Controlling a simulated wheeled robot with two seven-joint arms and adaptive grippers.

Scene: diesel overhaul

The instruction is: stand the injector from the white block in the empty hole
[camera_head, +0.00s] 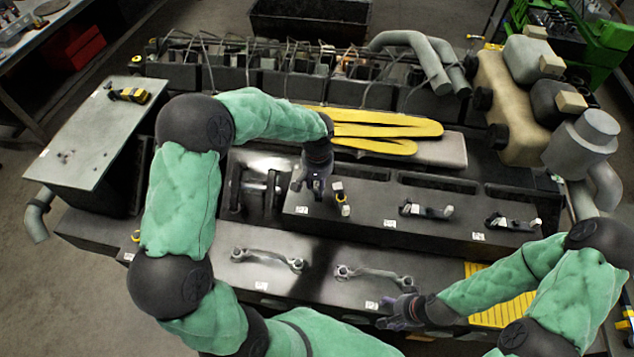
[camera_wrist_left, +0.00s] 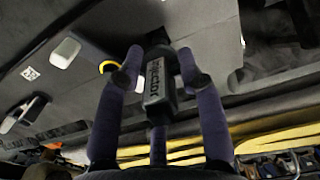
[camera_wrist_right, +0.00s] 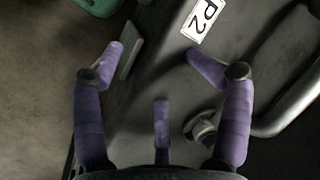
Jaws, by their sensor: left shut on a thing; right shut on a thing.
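My left gripper (camera_head: 318,182) is shut on the dark grey injector (camera_wrist_left: 158,85), its label facing the left wrist camera. A yellow ring (camera_wrist_left: 12,120) and a white block (camera_wrist_left: 65,50) also show in the left wrist view. I cannot make out an empty hole. My right gripper (camera_head: 402,312) is low at the engine's front edge, its fingers around the edge of the grey casing (camera_wrist_right: 165,75) beside the P2 label; the contact is unclear.
Two curved pipes (camera_head: 268,260) (camera_head: 374,274) lie along the front ledge. A grey-topped bench (camera_head: 95,130) is at left and a tan tank (camera_head: 510,105) at right.

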